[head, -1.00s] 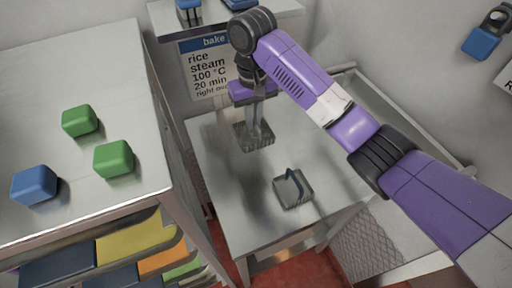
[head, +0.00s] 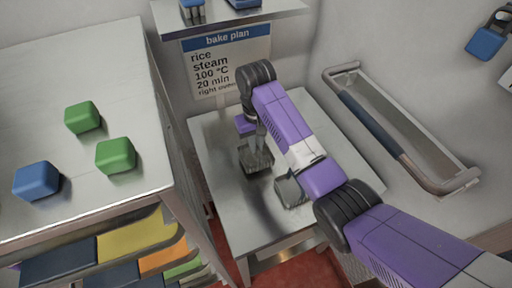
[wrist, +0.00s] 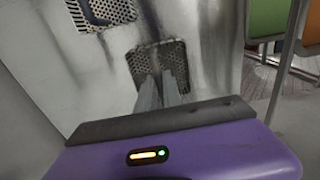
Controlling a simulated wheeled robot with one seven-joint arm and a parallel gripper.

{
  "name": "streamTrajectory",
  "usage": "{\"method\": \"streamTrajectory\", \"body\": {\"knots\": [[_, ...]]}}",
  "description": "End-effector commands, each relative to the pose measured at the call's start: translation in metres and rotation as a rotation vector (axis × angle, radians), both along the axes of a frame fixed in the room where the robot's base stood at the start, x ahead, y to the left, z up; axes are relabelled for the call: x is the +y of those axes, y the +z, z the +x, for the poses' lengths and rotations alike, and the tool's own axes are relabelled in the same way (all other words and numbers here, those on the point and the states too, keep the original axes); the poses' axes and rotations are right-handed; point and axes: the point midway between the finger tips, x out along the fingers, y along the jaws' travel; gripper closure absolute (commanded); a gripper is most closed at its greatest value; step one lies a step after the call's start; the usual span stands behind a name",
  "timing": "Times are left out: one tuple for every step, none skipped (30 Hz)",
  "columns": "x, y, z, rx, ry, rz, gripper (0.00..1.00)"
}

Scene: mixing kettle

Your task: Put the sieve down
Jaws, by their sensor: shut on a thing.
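The sieve (head: 257,160) is a small grey perforated square piece. My gripper (head: 262,145) is shut on it from above, over the left part of the metal table (head: 225,205). In the wrist view the sieve (wrist: 158,58) shows beyond the two fingers (wrist: 160,92). I cannot tell whether its underside touches the table.
A second grey perforated piece (head: 289,192) with a blue handle lies close by on the table, partly behind my arm. A counter with green blocks (head: 116,155) and a blue block (head: 37,181) stands at left. A rail (head: 405,165) runs along the right wall.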

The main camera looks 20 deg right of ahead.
Motion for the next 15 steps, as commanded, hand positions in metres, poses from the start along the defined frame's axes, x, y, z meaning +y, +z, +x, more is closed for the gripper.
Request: {"method": "streamTrajectory", "body": {"knots": [[0.0, -0.006, -0.001, 0.003, 0.0, 0.0, 1.0], [0.0, -0.01, 0.0, 0.002, 0.0, 0.0, 1.0], [0.0, -0.014, -0.001, 0.002, 0.0, 0.0, 1.0], [0.0, -0.017, 0.0, 0.001, -0.001, 0.0, 1.0], [0.0, -0.018, 0.0, 0.001, -0.001, 0.0, 1.0], [0.0, -0.02, 0.0, 0.0, 0.0, 0.0, 1.0], [0.0, -0.02, 0.0, 0.0, 0.0, 0.0, 1.0], [0.0, -0.02, 0.0, -0.001, 0.0, 0.0, 1.0], [0.0, -0.02, 0.0, -0.001, 0.0, 0.0, 1.0], [0.0, -0.02, 0.0, -0.001, 0.0, 0.0, 1.0], [0.0, -0.02, 0.0, -0.001, 0.0, 0.0, 1.0], [0.0, -0.02, 0.0, -0.001, 0.0, 0.0, 1.0], [0.0, -0.02, 0.0, -0.001, 0.0, 0.0, 1.0], [0.0, -0.02, 0.0, -0.001, 0.0, 0.0, 1.0], [0.0, -0.021, 0.0, -0.001, 0.0, 0.0, 1.0]]}}
